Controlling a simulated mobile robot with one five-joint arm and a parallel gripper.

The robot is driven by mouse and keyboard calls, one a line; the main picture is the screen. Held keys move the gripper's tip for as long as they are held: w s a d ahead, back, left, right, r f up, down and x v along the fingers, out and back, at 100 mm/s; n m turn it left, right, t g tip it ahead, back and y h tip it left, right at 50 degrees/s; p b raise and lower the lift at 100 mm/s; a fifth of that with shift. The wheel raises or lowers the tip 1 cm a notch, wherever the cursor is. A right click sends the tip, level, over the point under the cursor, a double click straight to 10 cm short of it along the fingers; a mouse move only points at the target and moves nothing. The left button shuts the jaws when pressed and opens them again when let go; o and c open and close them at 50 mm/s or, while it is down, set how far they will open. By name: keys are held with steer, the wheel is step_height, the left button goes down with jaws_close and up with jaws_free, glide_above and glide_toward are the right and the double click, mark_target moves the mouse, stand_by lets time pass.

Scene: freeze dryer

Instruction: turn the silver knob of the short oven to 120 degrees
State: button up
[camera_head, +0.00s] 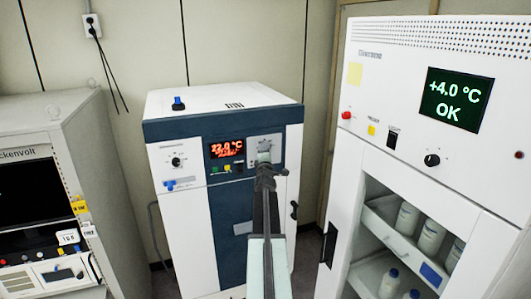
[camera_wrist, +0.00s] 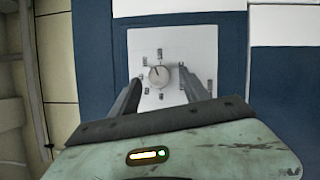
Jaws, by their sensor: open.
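The short oven (camera_head: 176,215) is a white and dark blue cabinet in the middle of the head view. Its silver knob (camera_head: 264,146) sits on a light square plate at the upper right of the front, partly covered by my gripper (camera_head: 264,165). In the wrist view the round silver knob (camera_wrist: 159,76) shows clearly, with small labels around it, too small to read. Its dark pointer line points up and slightly left. My gripper (camera_wrist: 160,78) is open, one finger on each side of the knob. I cannot tell whether the fingers touch it.
A red-lit display (camera_head: 227,149) and small coloured buttons are left of the knob. A black knob (camera_head: 176,162) is on the oven's left panel. A tall white fridge (camera_head: 400,150) stands close on the right, and a grey instrument cabinet (camera_head: 75,130) on the left.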

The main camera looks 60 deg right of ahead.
steer(key=v, duration=0.6)
steer(key=shift+s+a, duration=0.1)
steer(key=shift+a, duration=0.05)
